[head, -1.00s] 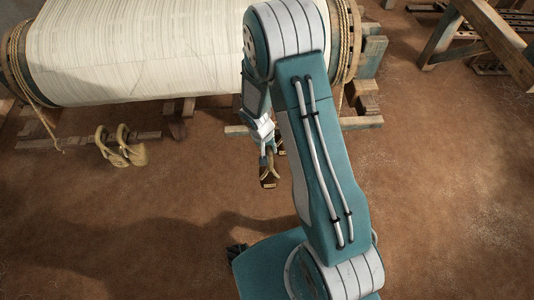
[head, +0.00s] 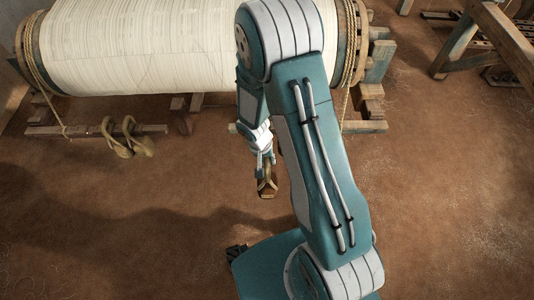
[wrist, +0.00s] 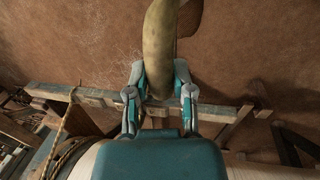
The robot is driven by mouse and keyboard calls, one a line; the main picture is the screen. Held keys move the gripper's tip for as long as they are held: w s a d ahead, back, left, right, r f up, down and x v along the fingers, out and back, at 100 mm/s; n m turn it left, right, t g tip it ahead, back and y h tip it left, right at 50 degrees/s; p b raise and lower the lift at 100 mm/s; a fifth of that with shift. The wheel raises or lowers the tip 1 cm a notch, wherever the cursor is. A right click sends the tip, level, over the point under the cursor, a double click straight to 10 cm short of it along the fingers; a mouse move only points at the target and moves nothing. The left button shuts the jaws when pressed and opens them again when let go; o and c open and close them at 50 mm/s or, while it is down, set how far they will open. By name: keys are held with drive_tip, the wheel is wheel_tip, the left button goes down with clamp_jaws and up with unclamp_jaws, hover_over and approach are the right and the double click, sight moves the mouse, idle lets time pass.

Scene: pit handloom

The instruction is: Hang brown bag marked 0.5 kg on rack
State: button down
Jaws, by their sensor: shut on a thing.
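My gripper (head: 265,158) is shut on the handle of a small brown bag (head: 267,188) and holds it hanging above the floor. In the wrist view, a thick olive-brown loop (wrist: 159,50) sits between the two fingers (wrist: 159,92). No weight mark can be read. A wooden bar (head: 60,130), perhaps the rack, lies low in front of the loom at left. Two tan bags with loop handles (head: 128,146) are at its right part; whether they hang on it is unclear. The held bag is well to the right of them and apart.
A large cloth-wrapped loom roller (head: 180,45) with rope-bound ends spans the back. Wooden blocks and beams (head: 365,126) stand under its right end. A wooden frame (head: 465,40) is at the far right. The brown earth floor in front is clear.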

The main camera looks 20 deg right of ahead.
sight(266, 172)
drive_tip(key=shift+s+a+r, duration=0.1)
drive_tip(key=shift+s+a, duration=0.7)
drive_tip(key=shift+s, duration=0.15)
drive_tip(key=shift+s+r, duration=0.1)
drive_tip(key=shift+s, duration=1.05)
drive_tip(key=s+a, duration=0.2)
drive_tip(key=s, duration=0.3)
drive_tip(key=shift+s+r, duration=0.3)
drive_tip(key=shift+s, duration=0.05)
drive_tip(key=shift+a, duration=0.1)
